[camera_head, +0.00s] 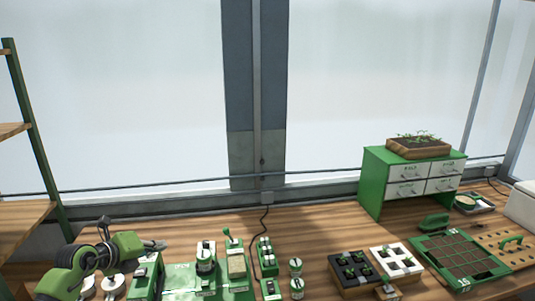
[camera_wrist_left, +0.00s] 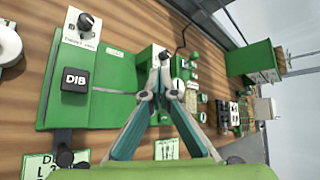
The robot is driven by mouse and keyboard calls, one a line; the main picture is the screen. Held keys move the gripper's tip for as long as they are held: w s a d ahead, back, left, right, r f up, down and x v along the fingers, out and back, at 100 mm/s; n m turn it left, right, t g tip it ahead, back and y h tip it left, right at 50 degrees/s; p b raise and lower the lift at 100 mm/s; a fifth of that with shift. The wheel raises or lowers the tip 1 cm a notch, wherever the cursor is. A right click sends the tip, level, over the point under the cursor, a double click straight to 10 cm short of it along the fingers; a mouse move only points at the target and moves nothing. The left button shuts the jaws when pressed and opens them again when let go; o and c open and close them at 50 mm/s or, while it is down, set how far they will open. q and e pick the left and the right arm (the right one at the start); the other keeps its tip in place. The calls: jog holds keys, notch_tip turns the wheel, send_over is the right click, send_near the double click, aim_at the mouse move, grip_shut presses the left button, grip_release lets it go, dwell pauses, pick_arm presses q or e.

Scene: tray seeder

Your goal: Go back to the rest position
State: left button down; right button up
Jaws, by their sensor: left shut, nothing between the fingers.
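My left gripper (camera_head: 157,245) is at the lower left in the head view, above the workbench, its fingers pointing right. In the left wrist view the fingertips (camera_wrist_left: 165,65) are together with nothing between them. Below it is the green seeder machine (camera_head: 180,276), with a lever and knobs; the wrist view shows its green plate (camera_wrist_left: 112,75), a black DIB button (camera_wrist_left: 75,79) and a dial (camera_wrist_left: 86,22). The gripper appears apart from these things. My right gripper is not in view.
Small green-and-white jars (camera_head: 296,267) stand right of the machine. Seedling trays (camera_head: 335,262) and a green gridded tray (camera_head: 419,244) lie further right. A green drawer cabinet (camera_head: 373,184) bears a wooden planter (camera_head: 420,153). A shelf (camera_head: 22,212) stands left. The bench's back middle is clear.

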pick_arm(q)
jog(key=s+d+r+n+t+h, duration=0.15)
jog(key=d+r+t+h, duration=0.35)
jog(key=d, duration=0.6)
jog(key=s+r+n+t+y, duration=0.45)
jog(key=s+r+n, duration=0.2)
jog(key=n, duration=0.25)
jog(key=s+a+f+n+g+y, duration=0.4)
jog(key=s+f+n+y, duration=0.1)
jog(key=s+f+n, duration=0.3)
jog(key=s+a+f+n+g+y, duration=0.4)
jog(key=s+f+n+g, duration=0.15)
jog(key=f+n, duration=0.35)
jog(key=s+d+f+g+h, duration=0.2)
jog(key=s+d+f+g, duration=0.3)
jog(key=s, duration=0.6)
jog(key=s+d+f+g+h, duration=0.3)
jog(key=s+d+f, duration=0.35)
jog(key=s, duration=0.35)
notch_tip(320, 180, down, 32)
jog(key=s+b, duration=0.2)
jog(key=b, duration=0.3)
jog(key=s+a+f+m+g+b, duration=0.1)
jog(key=s+a+f+g+b, duration=0.1)
jog(key=s+f, duration=1.5)
jog(key=shift+a+f+b, duration=0.5)
jog(key=shift+a+f, duration=0.05)
jog(key=shift+f, duration=0.1)
